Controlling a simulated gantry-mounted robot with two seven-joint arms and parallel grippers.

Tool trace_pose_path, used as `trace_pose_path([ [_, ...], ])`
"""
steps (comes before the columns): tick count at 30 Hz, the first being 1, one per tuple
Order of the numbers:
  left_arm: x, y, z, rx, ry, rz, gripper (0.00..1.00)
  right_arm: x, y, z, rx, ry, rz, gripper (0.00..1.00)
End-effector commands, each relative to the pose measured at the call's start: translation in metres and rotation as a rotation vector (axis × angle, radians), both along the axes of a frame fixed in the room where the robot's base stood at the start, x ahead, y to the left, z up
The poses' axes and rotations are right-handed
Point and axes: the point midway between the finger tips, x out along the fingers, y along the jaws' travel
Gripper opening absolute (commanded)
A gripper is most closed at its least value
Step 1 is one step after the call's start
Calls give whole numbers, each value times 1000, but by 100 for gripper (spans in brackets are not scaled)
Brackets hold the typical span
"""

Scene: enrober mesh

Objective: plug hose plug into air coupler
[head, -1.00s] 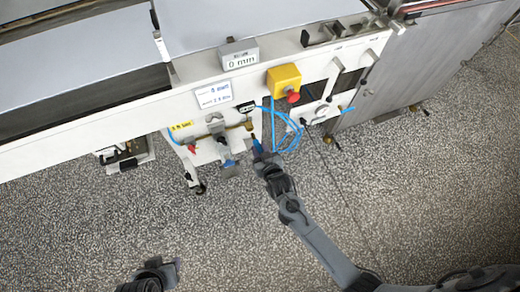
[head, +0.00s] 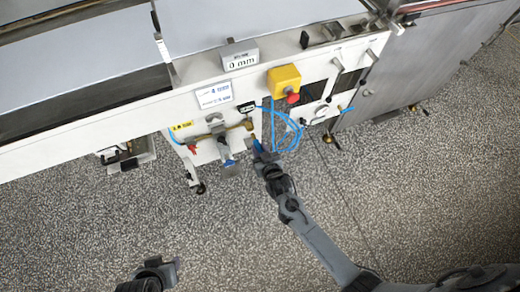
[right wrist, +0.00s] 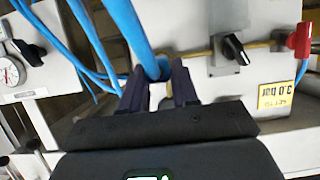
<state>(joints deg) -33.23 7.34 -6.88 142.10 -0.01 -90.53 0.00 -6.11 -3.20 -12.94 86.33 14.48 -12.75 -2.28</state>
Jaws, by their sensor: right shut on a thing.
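My right gripper (head: 261,153) is close to the front of the white machine and shut on the blue hose plug. In the right wrist view the gripper (right wrist: 158,84) has its two dark fingers on either side of a thick blue hose (right wrist: 125,22) and its end. The plug's tip is hidden there. In the head view the brass fitting (head: 248,124) at the pipe's right end, seemingly the air coupler, lies just above the gripper. I cannot tell whether plug and coupler touch. My left gripper (head: 172,268) is low in the head view, far from the machine; its jaw opening is unclear.
A yellow box with a red button (head: 284,80) sits above on the panel. Loops of blue hose (head: 285,132) hang right of the gripper. A black-handled valve (right wrist: 235,48), a red knob (right wrist: 299,40) and a gauge (right wrist: 9,72) are nearby. The speckled floor is open.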

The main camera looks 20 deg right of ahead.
Motion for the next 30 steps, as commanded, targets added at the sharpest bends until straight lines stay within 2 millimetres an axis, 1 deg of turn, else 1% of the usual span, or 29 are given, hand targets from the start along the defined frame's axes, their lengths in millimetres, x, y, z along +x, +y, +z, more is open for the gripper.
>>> trace_pose_path([
  [8, 0, -1, 1, -4, 1, 3, 43, 0, 0, 1, 0, -2, 0, 0],
  [18, 0, -3, 7, -14, 0, 9, 43, 1, 0, 2, 0, -2, 0, 0],
  [30, 0, -2, 6, -8, 0, 5, 43, 1, 0, 1, 0, -3, 0, 0],
])
